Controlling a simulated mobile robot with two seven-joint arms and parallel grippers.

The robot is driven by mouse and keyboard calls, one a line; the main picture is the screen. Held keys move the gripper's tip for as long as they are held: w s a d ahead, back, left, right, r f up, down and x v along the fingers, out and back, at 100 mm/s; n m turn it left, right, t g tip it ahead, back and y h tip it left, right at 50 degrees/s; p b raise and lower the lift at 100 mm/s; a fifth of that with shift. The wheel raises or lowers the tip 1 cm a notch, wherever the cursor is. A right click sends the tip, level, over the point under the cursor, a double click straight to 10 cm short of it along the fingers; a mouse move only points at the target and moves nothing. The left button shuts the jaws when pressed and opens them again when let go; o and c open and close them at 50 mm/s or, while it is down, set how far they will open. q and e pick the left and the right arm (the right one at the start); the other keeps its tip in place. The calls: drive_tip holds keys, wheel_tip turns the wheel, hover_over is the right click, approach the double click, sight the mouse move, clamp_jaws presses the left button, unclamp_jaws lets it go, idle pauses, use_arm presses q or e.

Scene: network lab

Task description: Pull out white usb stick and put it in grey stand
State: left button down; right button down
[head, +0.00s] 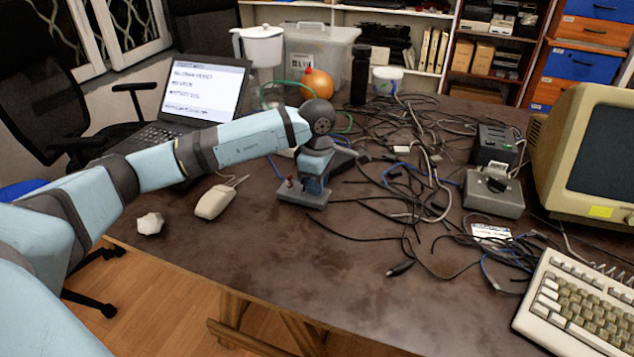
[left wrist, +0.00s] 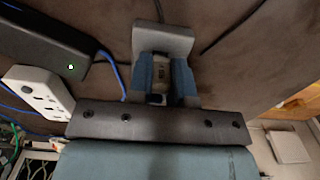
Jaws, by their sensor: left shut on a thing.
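My left gripper (head: 313,184) points down at a low grey block (head: 302,199) on the table, left of the cable tangle. In the left wrist view my left gripper (left wrist: 161,88) has its blue fingers shut on a small pale grey-white piece (left wrist: 160,74), which looks like the white usb stick. The grey block (left wrist: 163,38) is right at the fingertips; I cannot tell whether the stick is seated in it. A small red piece (head: 290,181) stands at the block's left side. A second grey box (head: 493,201) sits further right, with a black part on top. My right gripper is out of view.
Tangled black cables (head: 400,185) cover the table's middle and right. A beige mouse (head: 214,201) and a white lump (head: 150,223) lie left of the block. A laptop (head: 200,92), monitor (head: 590,150) and keyboard (head: 575,303) stand around. The table's front is mostly clear.

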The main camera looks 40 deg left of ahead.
use_arm(q)
drive_tip(key=shift+f, duration=0.25)
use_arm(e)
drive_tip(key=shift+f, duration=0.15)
use_arm(q)
drive_tip(key=c, duration=1)
unclamp_jaws()
drive_tip(key=shift+o, duration=0.2)
drive_tip(key=shift+r, duration=0.85)
wheel_tip(320, 180, up, 12)
drive_tip(key=p, duration=0.3)
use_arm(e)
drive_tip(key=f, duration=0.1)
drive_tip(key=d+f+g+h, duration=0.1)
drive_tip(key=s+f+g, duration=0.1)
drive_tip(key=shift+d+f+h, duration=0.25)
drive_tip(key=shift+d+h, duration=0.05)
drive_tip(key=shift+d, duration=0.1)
use_arm(q)
drive_tip(key=shift+s, duration=0.1)
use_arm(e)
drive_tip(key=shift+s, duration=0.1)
